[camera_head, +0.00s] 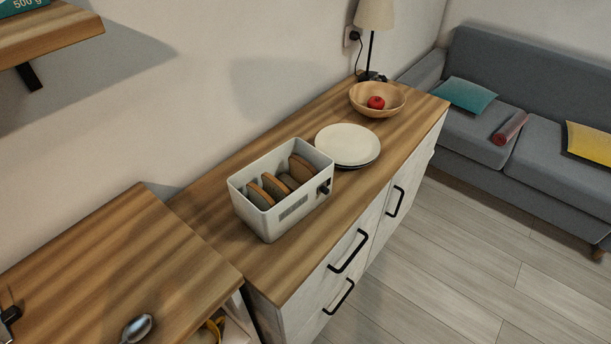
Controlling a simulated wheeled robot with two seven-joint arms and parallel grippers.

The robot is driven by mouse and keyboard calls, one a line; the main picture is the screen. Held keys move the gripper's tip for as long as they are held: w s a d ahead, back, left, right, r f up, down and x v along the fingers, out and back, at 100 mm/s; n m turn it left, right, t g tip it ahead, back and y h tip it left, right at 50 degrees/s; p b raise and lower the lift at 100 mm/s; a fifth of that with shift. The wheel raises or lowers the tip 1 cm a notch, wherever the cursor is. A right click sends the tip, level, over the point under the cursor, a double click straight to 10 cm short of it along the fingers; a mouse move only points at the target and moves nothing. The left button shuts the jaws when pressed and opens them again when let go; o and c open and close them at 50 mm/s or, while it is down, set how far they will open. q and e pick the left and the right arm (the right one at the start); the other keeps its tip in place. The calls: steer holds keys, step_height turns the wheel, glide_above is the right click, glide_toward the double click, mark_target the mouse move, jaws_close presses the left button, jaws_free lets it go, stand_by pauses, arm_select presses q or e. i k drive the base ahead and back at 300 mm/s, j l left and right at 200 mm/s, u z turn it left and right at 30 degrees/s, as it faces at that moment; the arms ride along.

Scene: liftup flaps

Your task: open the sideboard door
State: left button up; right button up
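The sideboard (232,238) has a wooden top and white fronts that face the floor on the right. A black handle (395,201), set steeper than the others, is on a door front toward its far part. Two more black handles, an upper one (348,251) and a lower one (338,297), are on the nearer fronts, which look like drawers. The visible fronts appear closed. Neither of my grippers can be made out. A small dark object (10,315) at the left edge is cut off, and I cannot tell what it is.
A white toaster-like box (268,214) with brown slices, white plates (347,145), a wooden bowl (364,104) with a red fruit and a lamp (374,15) stand on top. A nearer wooden counter (110,255) holds a spoon (137,328). Floor before the fronts (450,270) is clear; a sofa (550,190) stands beyond.

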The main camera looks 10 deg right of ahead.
mark_target(403, 188)
steer(key=l, duration=0.9)
steer(key=i+l+z, duration=0.1)
steer(key=l, duration=0.85)
steer(key=i, duration=0.05)
